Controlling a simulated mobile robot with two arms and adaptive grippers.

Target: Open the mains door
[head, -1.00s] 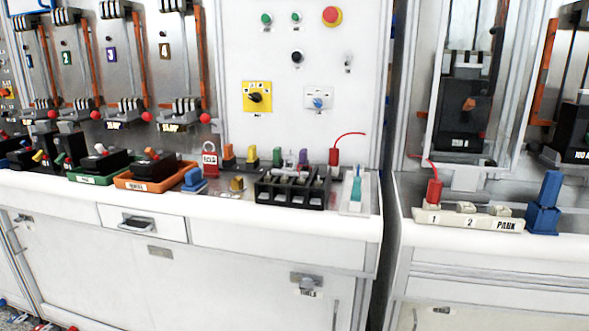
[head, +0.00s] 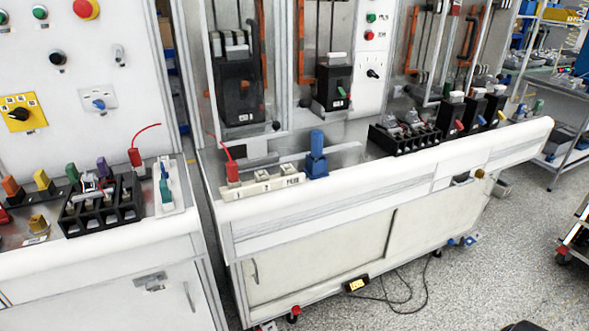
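No door carries a label I can read as mains. The left cabinet's white lower front (head: 85,300) has a grey latch plate (head: 150,281) and, to its right, a slim upright handle (head: 189,302). The right cabinet has a pale lower door panel (head: 315,260) with a thin handle (head: 255,272) at its left, and a second pale panel (head: 430,225) beside it. These panels look closed. Neither of my grippers is in view.
A narrow gap separates the two cabinets. Breakers, a black rack (head: 100,208) and a blue block (head: 316,155) stand on the ledges. A yellow-faced meter (head: 356,285) and black cable lie near the right cabinet's foot. Speckled floor (head: 480,270) is open at right.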

